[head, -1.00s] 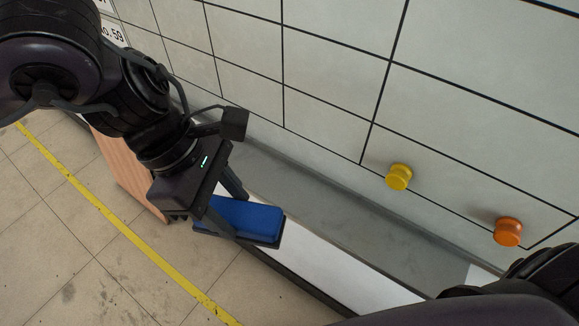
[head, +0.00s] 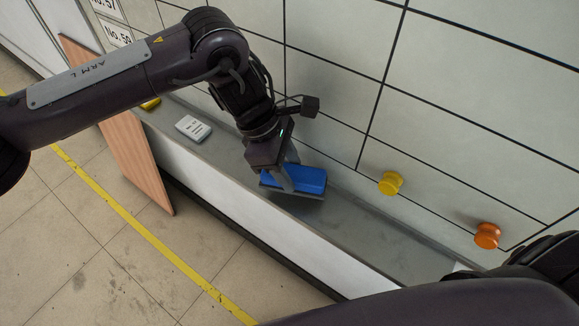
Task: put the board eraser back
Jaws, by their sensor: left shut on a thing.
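The board eraser (head: 308,180) has a blue top and a dark underside. My left gripper (head: 288,180) is shut on it, with the fingers at its left part. The eraser is over the grey ledge (head: 345,228) along the foot of the tiled board, close to the wall; a shadow lies beneath it, and I cannot tell whether it touches. My right arm shows at the lower right, but its gripper is not in view.
A yellow knob (head: 391,183) and an orange knob (head: 487,236) stick out of the board (head: 345,95) to the right. A small white-and-grey block (head: 193,128) lies on the ledge to the left. A wooden panel (head: 128,145) stands against the ledge's front. The ledge right of the eraser is clear.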

